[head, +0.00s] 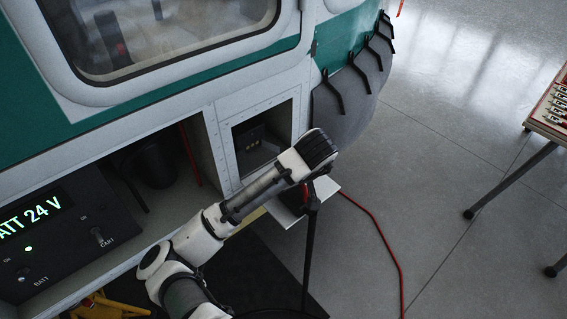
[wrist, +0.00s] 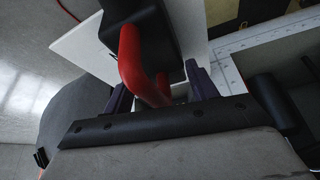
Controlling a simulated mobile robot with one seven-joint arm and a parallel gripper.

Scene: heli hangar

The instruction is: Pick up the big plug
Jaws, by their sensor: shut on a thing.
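The big plug (wrist: 150,28) is a black body with a red handle (wrist: 132,62) in the wrist view. My gripper (wrist: 160,88) is shut on the red handle, with a dark finger on each side of it. The plug is at a white plate (wrist: 82,47); whether it touches the plate is hard to tell. In the head view my gripper (head: 308,178) points down over the small white stand top (head: 326,189). My wrist hides most of the plug there.
An open hatch (head: 256,150) in the helicopter's side lies just left of my wrist, with a dark socket block inside. A red cable (head: 388,240) runs over the floor.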

